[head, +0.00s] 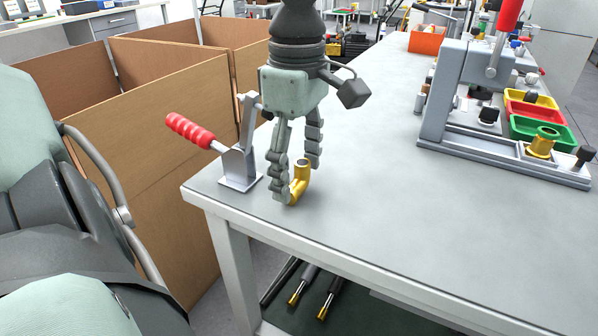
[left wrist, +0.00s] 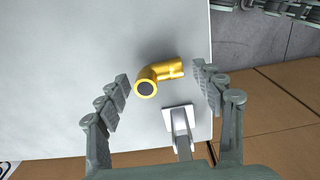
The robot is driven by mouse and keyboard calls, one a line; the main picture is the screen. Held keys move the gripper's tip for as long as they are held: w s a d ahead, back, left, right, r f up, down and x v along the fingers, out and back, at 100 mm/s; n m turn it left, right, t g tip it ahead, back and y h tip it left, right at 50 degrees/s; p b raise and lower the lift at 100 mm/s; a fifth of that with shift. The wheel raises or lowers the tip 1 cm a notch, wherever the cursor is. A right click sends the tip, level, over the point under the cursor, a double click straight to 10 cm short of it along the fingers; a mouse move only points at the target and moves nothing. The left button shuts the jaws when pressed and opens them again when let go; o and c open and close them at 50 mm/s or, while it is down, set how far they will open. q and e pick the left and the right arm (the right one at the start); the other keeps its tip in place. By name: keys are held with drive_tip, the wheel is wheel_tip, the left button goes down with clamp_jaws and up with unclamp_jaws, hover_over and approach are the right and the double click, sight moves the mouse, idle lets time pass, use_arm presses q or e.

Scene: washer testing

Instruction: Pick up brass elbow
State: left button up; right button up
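The brass elbow (head: 300,181) lies on the grey table near its left corner. My left gripper (head: 296,182) points down over it, with its fingers open on either side of the elbow. In the left wrist view the elbow (left wrist: 157,76) lies ahead of and between the two open fingertips (left wrist: 160,80), and no contact with either finger is clear. One finger hides part of the elbow in the head view. My right gripper is not in view.
A toggle clamp with a red handle (head: 190,131) stands close beside my left gripper at the table corner. Cardboard boxes (head: 150,120) stand left of the table. A test fixture (head: 480,105) with coloured trays is at the right. The table (head: 400,190) between is clear.

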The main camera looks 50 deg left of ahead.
use_arm(q)
drive_tip(key=c, duration=1.1)
drive_tip(key=shift+r, duration=0.1)
